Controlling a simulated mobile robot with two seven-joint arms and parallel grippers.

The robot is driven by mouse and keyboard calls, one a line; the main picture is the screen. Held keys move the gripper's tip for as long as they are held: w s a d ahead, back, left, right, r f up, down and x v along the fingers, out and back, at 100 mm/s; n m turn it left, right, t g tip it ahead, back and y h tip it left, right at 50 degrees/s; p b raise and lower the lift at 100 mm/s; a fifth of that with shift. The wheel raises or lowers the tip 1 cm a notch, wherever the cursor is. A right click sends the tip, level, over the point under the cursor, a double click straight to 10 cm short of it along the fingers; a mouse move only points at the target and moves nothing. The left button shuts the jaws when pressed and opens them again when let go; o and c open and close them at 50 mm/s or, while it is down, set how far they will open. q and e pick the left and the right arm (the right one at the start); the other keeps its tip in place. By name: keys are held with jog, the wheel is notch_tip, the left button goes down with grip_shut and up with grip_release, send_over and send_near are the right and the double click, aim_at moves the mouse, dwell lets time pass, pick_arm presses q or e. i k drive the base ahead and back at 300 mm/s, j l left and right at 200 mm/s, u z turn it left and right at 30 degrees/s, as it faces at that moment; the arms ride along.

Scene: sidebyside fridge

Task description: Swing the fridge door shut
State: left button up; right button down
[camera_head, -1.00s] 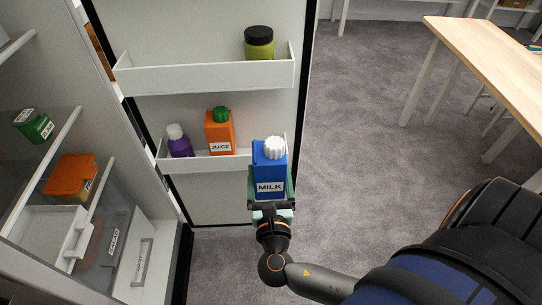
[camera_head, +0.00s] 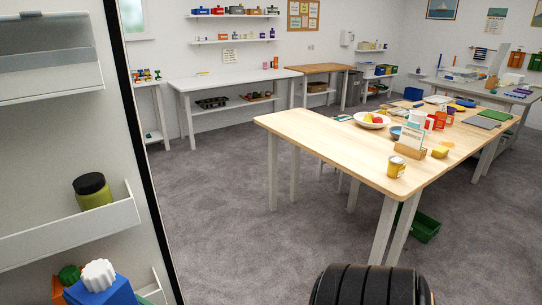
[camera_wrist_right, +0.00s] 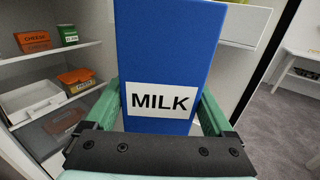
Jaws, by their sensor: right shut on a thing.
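The fridge door (camera_head: 60,150) stands open at the left of the head view, its shelved inner side towards me and its dark edge running down its right side. My right gripper (camera_wrist_right: 160,108) is shut on the blue milk carton (camera_wrist_right: 160,65), with green fingers on both sides of it. The carton's white cap and blue top show low in the head view (camera_head: 100,290), in front of the door's lower bin. Whether it rests in the bin is hidden. The fridge interior (camera_wrist_right: 52,75) shows in the right wrist view. My left gripper is not in view.
A dark-lidded jar (camera_head: 92,190) stands in a door bin (camera_head: 70,235), with the orange juice carton (camera_head: 58,290) below. A wooden table (camera_head: 320,135) with several items stands to the right. Grey carpet (camera_head: 225,225) lies clear between door and table.

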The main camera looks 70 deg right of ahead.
aim_at(69, 111)
jog(key=k+l+z, duration=0.1)
jog(key=k+z, duration=0.15)
jog(key=k, duration=0.3)
jog(key=z, duration=1.15)
jog(key=i+l+z, duration=0.1)
jog(key=i+z, duration=0.4)
jog(key=i, duration=1.3)
jog(key=j, duration=0.05)
